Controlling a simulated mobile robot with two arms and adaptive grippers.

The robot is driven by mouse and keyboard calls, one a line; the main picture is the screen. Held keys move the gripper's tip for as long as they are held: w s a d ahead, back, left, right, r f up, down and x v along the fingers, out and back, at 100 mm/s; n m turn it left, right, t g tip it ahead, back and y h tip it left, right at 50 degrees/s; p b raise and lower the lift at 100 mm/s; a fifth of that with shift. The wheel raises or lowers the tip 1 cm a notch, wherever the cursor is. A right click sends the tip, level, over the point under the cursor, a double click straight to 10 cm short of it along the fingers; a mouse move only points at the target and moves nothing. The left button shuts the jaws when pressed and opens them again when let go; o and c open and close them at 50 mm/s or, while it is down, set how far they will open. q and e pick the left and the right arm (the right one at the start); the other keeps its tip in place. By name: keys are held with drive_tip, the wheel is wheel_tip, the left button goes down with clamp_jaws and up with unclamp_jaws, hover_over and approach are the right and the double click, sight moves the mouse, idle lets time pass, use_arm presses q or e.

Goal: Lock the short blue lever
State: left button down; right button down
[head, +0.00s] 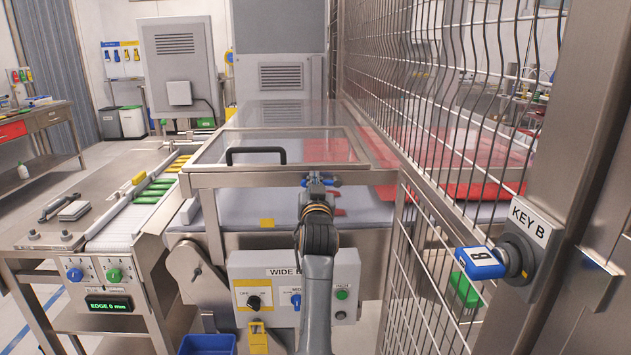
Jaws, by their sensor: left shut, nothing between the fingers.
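The short blue lever (330,182) sits on the front metal rail of the clear-lidded guard, right of the black handle. It lies roughly sideways, and my gripper hides part of it. My left gripper (317,182) is at the lever, its arm rising from the bottom middle of the head view. The gripper is shut and holds nothing. I cannot tell whether its fingertips touch the lever. My right gripper is out of view.
The clear lid (270,147) carries a black handle (256,150). Below is a control panel (270,290) with knobs. On the right are a mesh fence (440,120) and a blue key (481,262) in the KEY B switch (520,255). A conveyor (120,225) with green and yellow pieces stands left.

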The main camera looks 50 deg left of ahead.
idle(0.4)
use_arm(q)
drive_tip(key=r+p, duration=0.3)
drive_tip(key=shift+w+a+r+p, duration=0.25)
drive_tip(key=shift+a+r+p, duration=0.05)
drive_tip(key=shift+r, duration=0.1)
drive_tip(key=shift+s+d, duration=0.15)
drive_tip(key=shift+d, duration=0.1)
drive_tip(key=b+v, duration=0.1)
drive_tip(key=v, duration=0.8)
drive_tip(key=shift+d+b, duration=0.2)
drive_tip(key=shift+b, duration=0.15)
drive_tip(key=shift+s, duration=0.15)
